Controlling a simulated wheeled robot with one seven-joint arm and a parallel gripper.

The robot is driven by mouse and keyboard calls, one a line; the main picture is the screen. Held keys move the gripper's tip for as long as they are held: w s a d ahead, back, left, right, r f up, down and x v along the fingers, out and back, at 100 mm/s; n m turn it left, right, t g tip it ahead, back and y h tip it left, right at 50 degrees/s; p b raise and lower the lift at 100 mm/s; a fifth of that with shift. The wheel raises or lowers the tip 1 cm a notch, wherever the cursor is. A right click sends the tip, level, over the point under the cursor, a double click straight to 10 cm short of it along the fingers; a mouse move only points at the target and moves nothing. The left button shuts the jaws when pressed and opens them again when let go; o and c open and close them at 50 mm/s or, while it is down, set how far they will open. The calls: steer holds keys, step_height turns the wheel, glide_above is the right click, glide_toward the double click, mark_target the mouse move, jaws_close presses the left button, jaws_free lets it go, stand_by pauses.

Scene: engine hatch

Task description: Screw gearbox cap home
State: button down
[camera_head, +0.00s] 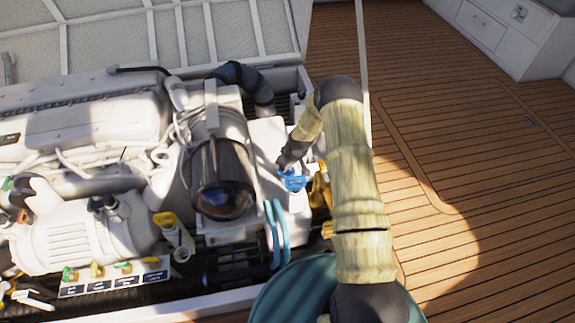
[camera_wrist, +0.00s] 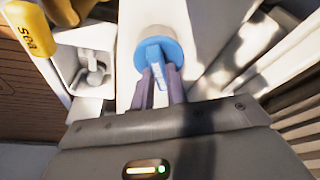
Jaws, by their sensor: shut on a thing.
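The gearbox cap is blue, with a round flange and a raised grip tab. In the wrist view the cap (camera_wrist: 160,54) sits at the top of a white housing, and my gripper (camera_wrist: 161,85) is shut on its tab with a finger on each side. In the head view the blue cap (camera_head: 291,180) shows at the end of my arm, right of the dark round filter. My gripper (camera_head: 284,166) there is small and partly hidden by my wrist. Whether the flange is fully seated cannot be told.
A yellow handle (camera_wrist: 33,33) is close at the left in the wrist view. Blue hoses (camera_head: 277,232), a dark filter (camera_head: 222,178) and a yellow-topped filler (camera_head: 170,228) crowd the left side. The wooden deck (camera_head: 470,150) at the right is clear.

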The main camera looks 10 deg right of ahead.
steer(key=shift+a+r+m+h+p, duration=0.1)
steer(key=shift+m+h+p, duration=0.45)
steer(key=shift+m, duration=1.35)
steer(key=shift+m+h+p, duration=0.25)
steer(key=shift+m+p, duration=0.15)
steer(key=shift+m, duration=0.6)
steer(key=c, duration=1.3)
jaws_free()
steer(key=o, duration=0.6)
steer(key=shift+c, duration=0.2)
steer(key=p+v, duration=0.6)
steer(key=v, duration=0.2)
steer(key=shift+s, duration=0.15)
